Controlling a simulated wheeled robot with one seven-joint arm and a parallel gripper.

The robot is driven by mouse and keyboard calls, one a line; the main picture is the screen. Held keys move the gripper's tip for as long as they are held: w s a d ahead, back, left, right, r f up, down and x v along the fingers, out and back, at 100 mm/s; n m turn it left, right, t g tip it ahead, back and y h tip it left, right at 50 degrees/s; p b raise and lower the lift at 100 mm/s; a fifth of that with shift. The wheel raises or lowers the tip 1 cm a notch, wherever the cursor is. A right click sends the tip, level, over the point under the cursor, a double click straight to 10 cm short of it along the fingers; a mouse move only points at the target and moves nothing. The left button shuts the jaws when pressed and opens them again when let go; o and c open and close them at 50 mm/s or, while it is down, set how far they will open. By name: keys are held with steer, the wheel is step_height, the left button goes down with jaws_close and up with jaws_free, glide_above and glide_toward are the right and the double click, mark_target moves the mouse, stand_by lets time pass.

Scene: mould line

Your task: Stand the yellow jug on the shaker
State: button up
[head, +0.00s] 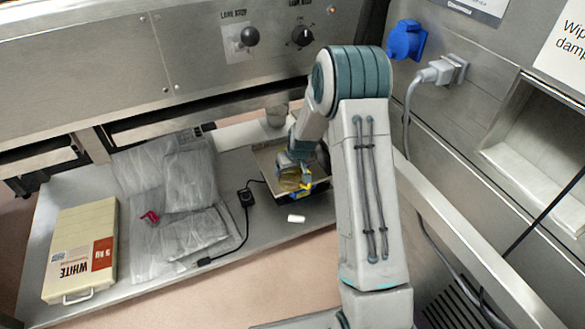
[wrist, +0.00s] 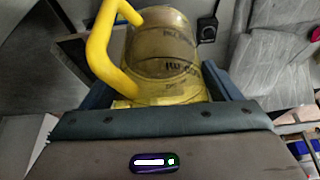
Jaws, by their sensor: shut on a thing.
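The yellow jug (head: 289,180) is see-through with a solid yellow handle. It also shows in the wrist view (wrist: 165,50), with dark print on its wall and the handle to the left. My gripper (head: 299,183) is shut on the jug, with a blue-grey finger on each side of it. The shaker appears to be the low grey platform with a dark front (head: 266,157) under and around the jug. My arm and gripper hide much of it. I cannot tell whether the jug's base touches the platform or hangs above it.
Clear plastic bags (head: 185,185) with a pink clip (head: 150,217) lie left. A box marked WHITE (head: 80,250) stands far left. A cable with a small black switch (head: 246,197) runs near the shaker. A white piece (head: 296,218) lies in front, a cup (head: 277,116) behind.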

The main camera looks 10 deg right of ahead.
steer(key=shift+w+a+f+b, duration=0.2)
steer(key=shift+w+f+b, duration=1.25)
steer(key=shift+w+f, duration=1.3)
steer(key=shift+w+a+f+b, duration=0.2)
steer(key=shift+w+f+b, duration=1.25)
steer(key=shift+w+f, duration=1.25)
steer(key=shift+w, duration=0.15)
steer(key=shift+f, duration=0.1)
steer(key=o, duration=1.2)
steer(key=shift+p+v, duration=1.95)
steer(key=shift+v, duration=2)
